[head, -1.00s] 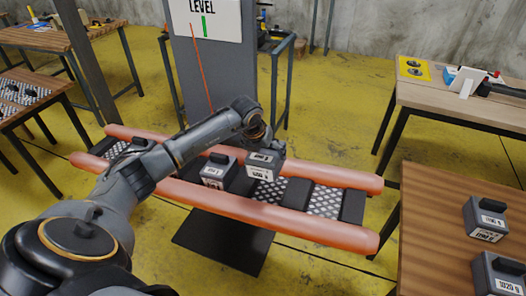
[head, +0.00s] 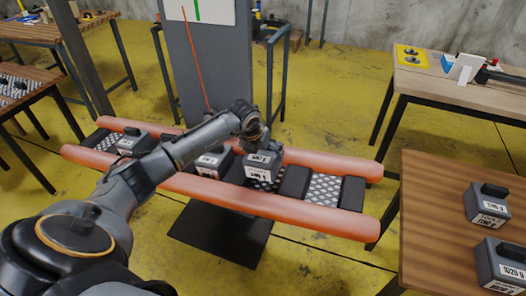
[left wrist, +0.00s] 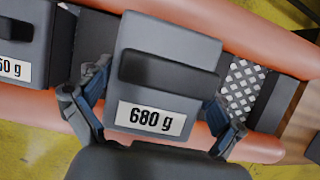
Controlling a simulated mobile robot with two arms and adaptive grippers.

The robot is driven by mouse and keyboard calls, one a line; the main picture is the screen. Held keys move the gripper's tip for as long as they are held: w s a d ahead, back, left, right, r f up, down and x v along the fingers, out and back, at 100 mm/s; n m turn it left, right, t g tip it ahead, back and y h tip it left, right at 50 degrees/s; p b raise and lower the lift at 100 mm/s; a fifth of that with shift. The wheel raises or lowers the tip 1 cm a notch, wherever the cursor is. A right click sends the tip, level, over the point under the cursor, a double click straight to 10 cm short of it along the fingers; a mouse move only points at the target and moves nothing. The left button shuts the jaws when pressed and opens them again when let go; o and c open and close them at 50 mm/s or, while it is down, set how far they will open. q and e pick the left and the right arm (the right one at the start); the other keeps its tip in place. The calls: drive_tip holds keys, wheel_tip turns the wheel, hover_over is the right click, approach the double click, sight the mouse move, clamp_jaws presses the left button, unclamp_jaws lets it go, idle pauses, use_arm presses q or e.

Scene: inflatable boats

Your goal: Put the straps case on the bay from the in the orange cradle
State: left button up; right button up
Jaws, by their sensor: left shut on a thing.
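My left gripper (head: 262,146) is shut on a grey case (head: 264,164) with a dark handle. In the left wrist view the held case (left wrist: 168,75) carries a white "680 g" label and sits between the two fingers. It is over a mesh bay of the orange cradle (head: 325,224), close above it or touching; I cannot tell which. A second grey case (head: 212,163) sits in the cradle just left of it. A third case (head: 131,145) sits farther left. No straps marking is readable. My right gripper is not in view.
Dark dividers (head: 295,182) split the cradle, and a mesh bay (head: 321,190) to the right is empty. Two more cases (head: 487,204) stand on the wooden table (head: 430,215) at right. A grey column (head: 211,70) rises behind the cradle.

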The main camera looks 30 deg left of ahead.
use_arm(q)
drive_tip(key=shift+w+d+f+b, duration=0.1)
drive_tip(key=shift+d+f+b, duration=0.05)
drive_tip(key=shift+f+b, duration=1)
drive_tip(key=shift+w+d+f+b, duration=0.1)
drive_tip(key=shift+f+b, duration=0.65)
drive_tip(key=shift+f, duration=0.7)
